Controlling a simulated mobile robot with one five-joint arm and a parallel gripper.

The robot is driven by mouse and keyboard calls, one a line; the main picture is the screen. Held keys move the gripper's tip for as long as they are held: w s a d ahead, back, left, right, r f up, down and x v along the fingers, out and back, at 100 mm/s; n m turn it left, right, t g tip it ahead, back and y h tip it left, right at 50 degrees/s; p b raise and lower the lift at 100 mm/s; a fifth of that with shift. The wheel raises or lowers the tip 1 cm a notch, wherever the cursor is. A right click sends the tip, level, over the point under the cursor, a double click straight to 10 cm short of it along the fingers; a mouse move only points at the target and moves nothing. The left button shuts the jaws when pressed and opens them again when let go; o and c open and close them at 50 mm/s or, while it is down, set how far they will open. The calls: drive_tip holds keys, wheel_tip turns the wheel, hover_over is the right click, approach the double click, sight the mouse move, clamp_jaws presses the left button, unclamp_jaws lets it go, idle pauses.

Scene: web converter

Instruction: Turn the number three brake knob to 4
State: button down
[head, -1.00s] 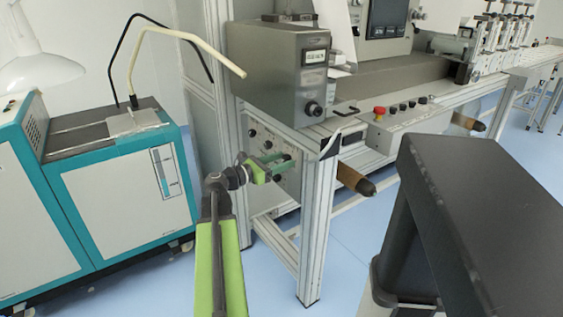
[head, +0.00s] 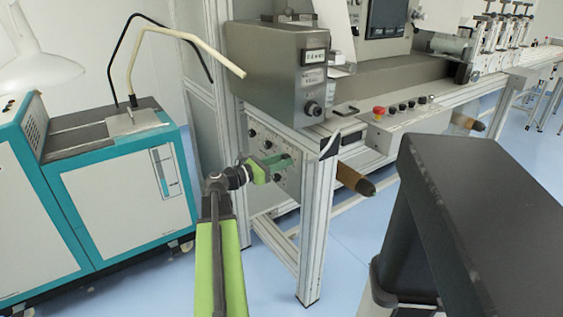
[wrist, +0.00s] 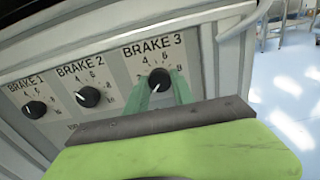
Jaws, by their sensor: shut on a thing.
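The brake 3 knob (wrist: 160,79) is a round black knob with a white pointer line, under the label BRAKE 3 in the wrist view. Its pointer seems to slant toward the lower left, but the fingers hide part of the dial, so its exact number is unclear. My gripper (wrist: 163,86) has its green fingers on either side of this knob and is shut on it. In the head view my gripper (head: 279,160) reaches to the panel's right side and hides that knob. The brake 2 knob (wrist: 87,97) and brake 1 knob (wrist: 35,110) sit to the left.
The knob panel (head: 262,140) is set below a grey box (head: 277,75) with a display. A frame post (head: 318,215) stands just right of the panel. A brown roller (head: 355,179) sticks out beyond it. A teal and white cabinet (head: 125,205) stands at left.

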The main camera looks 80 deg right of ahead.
drive_tip(key=shift+m, duration=10.6)
drive_tip(key=c, duration=1.1)
unclamp_jaws()
drive_tip(key=shift+o, duration=0.2)
